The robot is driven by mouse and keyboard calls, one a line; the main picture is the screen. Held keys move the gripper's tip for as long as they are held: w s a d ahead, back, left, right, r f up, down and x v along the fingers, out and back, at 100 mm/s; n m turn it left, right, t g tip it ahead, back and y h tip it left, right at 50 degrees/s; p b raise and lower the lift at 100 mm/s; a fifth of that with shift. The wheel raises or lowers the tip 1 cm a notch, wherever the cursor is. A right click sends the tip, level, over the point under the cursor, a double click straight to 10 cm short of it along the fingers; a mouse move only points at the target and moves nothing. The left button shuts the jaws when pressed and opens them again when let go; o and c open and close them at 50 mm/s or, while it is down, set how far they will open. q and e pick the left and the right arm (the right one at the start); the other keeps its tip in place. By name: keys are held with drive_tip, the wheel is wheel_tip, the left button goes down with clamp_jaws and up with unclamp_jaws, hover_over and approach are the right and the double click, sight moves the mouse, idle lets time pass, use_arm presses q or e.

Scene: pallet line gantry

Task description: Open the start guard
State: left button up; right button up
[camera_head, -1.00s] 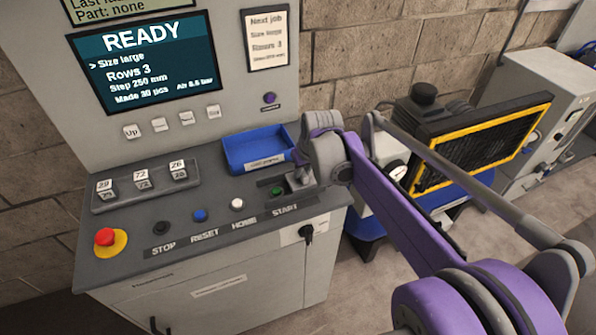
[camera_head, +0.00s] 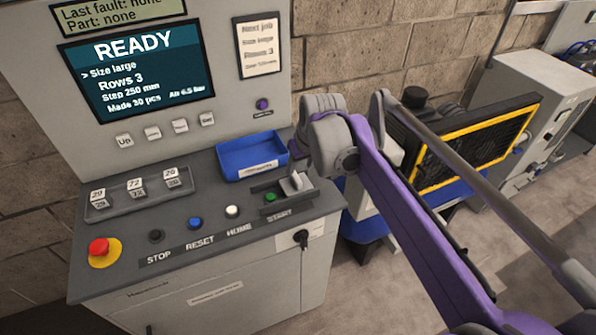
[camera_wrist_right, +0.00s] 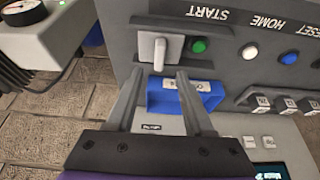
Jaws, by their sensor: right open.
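The start guard (camera_head: 296,184) is a light grey plate with a raised tab, beside the green START button (camera_head: 270,197) at the right end of the sloped panel. In the right wrist view the guard (camera_wrist_right: 160,49) is next to the green button (camera_wrist_right: 199,46), which is uncovered. My right gripper (camera_wrist_right: 160,74) is open and empty, with its two fingers pointing at the guard and the tab lined up between them. I cannot tell whether the fingers touch it. In the head view the fingertips are mostly hidden behind my wrist. My left gripper is out of view.
A blue tray (camera_head: 250,157) sits just behind the START button. The white HOME button (camera_head: 232,211), blue RESET button (camera_head: 195,223) and red emergency stop (camera_head: 99,247) lie to the left. A key switch (camera_head: 301,238) is on the front face. A yellow-framed grille (camera_head: 470,150) stands right.

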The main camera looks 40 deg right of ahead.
drive_tip(key=shift+v, duration=1.8)
